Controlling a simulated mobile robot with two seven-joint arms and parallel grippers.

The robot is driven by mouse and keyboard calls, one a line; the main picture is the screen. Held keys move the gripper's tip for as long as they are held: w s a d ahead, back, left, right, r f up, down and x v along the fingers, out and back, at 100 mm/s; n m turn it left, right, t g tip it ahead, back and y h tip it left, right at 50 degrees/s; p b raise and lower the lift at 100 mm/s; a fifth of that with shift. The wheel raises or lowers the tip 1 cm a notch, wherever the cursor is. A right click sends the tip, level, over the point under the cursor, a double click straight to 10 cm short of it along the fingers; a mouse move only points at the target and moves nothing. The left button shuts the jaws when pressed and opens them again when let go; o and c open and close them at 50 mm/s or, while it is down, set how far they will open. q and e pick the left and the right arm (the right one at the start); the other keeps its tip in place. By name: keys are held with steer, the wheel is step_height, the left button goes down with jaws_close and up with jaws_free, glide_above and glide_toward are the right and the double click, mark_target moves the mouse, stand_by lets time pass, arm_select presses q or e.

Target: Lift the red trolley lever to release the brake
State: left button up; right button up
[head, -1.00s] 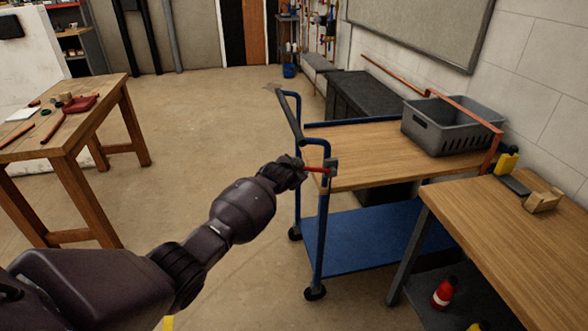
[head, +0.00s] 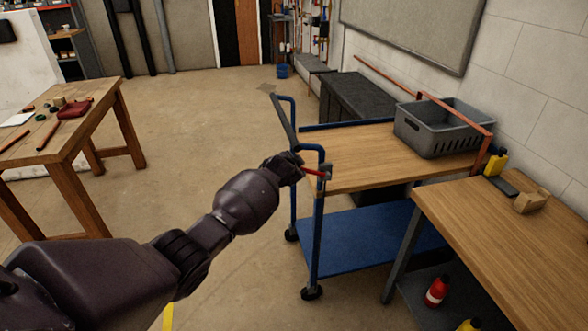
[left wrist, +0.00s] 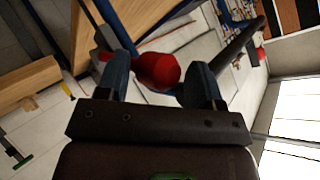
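The red trolley lever (head: 313,172) sticks out to the left from a grey bracket on the near handle post of the blue trolley (head: 317,235). Its free end tilts slightly up. My left gripper (head: 297,165) is at this free end. The exact contact faces are hard to see. My right gripper is not in view.
A grey crate (head: 443,130) stands on the trolley's wooden top. A wooden bench (head: 490,235) is close at the right, with a red bottle (head: 436,292) below it. A wooden table (head: 75,135) stands at the left. The floor between is clear.

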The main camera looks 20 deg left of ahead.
arm_select(q)
steer(key=shift+o, duration=1)
steer(key=shift+w+r, duration=0.15)
steer(key=shift+r, duration=0.15)
steer(key=shift+f, duration=0.15)
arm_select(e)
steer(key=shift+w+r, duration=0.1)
arm_select(q)
steer(key=shift+d+f, duration=0.1)
steer(key=shift+f, duration=0.05)
steer(key=shift+s+r, duration=0.2)
steer(key=shift+s, duration=0.25)
steer(key=p+v, duration=0.1)
steer(key=v, duration=0.9)
steer(key=shift+p, duration=0.4)
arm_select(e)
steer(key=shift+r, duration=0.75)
arm_select(q)
steer(key=shift+w+r, duration=0.15)
